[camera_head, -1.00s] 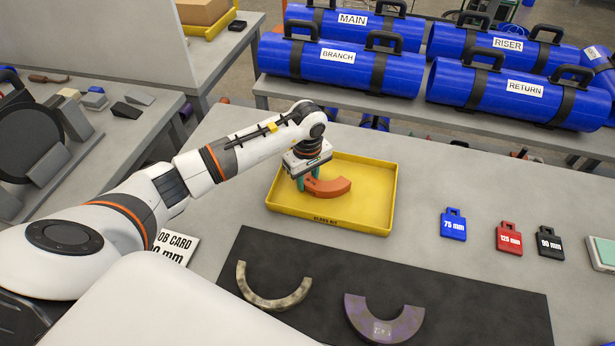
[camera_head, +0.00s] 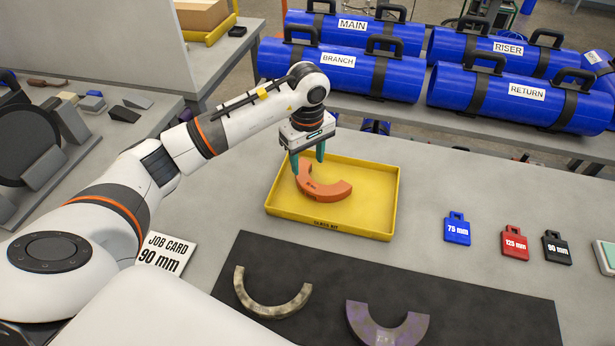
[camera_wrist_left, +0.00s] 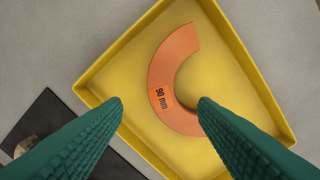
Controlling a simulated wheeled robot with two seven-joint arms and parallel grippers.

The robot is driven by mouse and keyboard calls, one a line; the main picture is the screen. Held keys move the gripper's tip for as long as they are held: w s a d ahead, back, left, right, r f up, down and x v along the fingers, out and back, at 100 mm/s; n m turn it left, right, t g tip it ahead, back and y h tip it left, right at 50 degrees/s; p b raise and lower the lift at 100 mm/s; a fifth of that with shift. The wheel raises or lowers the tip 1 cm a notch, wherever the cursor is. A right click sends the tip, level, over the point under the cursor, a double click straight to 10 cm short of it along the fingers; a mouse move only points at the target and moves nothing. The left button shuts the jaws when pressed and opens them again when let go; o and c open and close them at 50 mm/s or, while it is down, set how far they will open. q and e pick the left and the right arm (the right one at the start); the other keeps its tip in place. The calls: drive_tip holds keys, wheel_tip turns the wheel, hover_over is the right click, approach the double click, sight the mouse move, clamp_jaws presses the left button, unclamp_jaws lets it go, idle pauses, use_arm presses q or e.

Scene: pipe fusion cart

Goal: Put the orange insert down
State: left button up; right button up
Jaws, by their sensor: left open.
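The orange insert (camera_head: 325,190) is a half ring lying in the yellow tray (camera_head: 384,213). In the left wrist view the orange insert (camera_wrist_left: 161,67) carries a "90 mm" label and lies on the floor of the yellow tray (camera_wrist_left: 106,60). My left gripper (camera_head: 307,165) is open and empty, above the left part of the insert. In the left wrist view its green fingers (camera_wrist_left: 160,103) are spread wide, with the insert beyond them. The right gripper does not show.
A black mat (camera_head: 400,290) in front of the tray holds a mottled half ring (camera_head: 270,308) and a purple half ring (camera_head: 388,328). Blue, red and black tags (camera_head: 515,243) lie right of the tray. A job card (camera_head: 166,254) reads "90 mm".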

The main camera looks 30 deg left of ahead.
use_arm(q)
drive_tip(key=shift+r+b, duration=0.3)
drive_tip(key=shift+r, duration=1.55)
drive_tip(key=shift+f, duration=0.1)
